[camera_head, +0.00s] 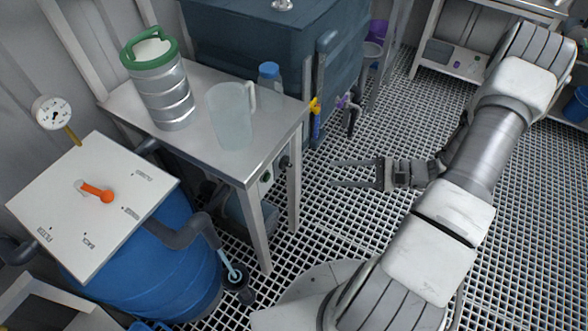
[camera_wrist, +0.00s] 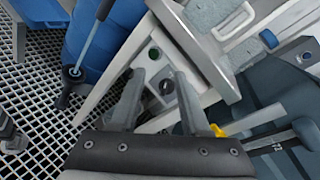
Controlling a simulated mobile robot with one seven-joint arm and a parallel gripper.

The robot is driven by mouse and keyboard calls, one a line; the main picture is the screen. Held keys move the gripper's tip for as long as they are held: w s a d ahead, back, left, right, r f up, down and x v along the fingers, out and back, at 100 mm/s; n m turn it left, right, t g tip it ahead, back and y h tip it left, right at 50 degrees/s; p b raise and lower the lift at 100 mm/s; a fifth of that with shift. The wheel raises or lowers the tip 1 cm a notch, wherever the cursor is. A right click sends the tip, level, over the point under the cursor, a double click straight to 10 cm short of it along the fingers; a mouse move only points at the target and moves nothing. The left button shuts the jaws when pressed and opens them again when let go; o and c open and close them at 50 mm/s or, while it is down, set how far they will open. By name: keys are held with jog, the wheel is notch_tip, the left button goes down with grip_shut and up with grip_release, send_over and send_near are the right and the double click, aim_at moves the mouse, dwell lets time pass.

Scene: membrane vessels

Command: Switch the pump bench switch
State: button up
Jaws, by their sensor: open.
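The metal pump bench (camera_head: 208,80) stands at the left of the head view. On its right side, below the top, are a dark round knob (camera_head: 284,162) and a small green part (camera_head: 265,177). The wrist view shows the white switch panel with a green button (camera_wrist: 153,54) and a dark round knob (camera_wrist: 166,87). I cannot tell which is the switch. My gripper (camera_head: 336,173) is open and empty, to the right of the bench, pointing at it. In the wrist view, the fingers (camera_wrist: 158,76) frame the knob from a distance, not touching it.
A clear jug (camera_head: 231,115) and a metal canister with a green lid (camera_head: 158,85) stand on the bench. A dark blue tank (camera_head: 262,45) with a yellow valve (camera_head: 315,105) stands behind. A blue drum (camera_head: 150,260) is at lower left. The grated floor (camera_head: 345,225) beside the bench is free.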

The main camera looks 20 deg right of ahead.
aim_at(289, 165)
jog(key=d+f+m+t+h+b, duration=0.1)
jog(key=d+f+m+t+h, duration=0.15)
jog(key=f+m+t, duration=0.55)
jog(key=w+a+n, duration=0.1)
jog(key=w+a, duration=0.2)
jog(key=w, duration=0.1)
jog(key=w+a+f+g+b, duration=0.1)
jog(key=w+a, duration=0.3)
jog(key=w+a+n+y, duration=0.1)
jog(key=w+a, duration=0.2)
jog(key=a, duration=0.1)
jog(key=shift+w+a+f+n+g+b, duration=0.25)
jog(key=shift+w+n+g+b, duration=0.05)
jog(key=shift+w+b, duration=0.1)
grip_shut()
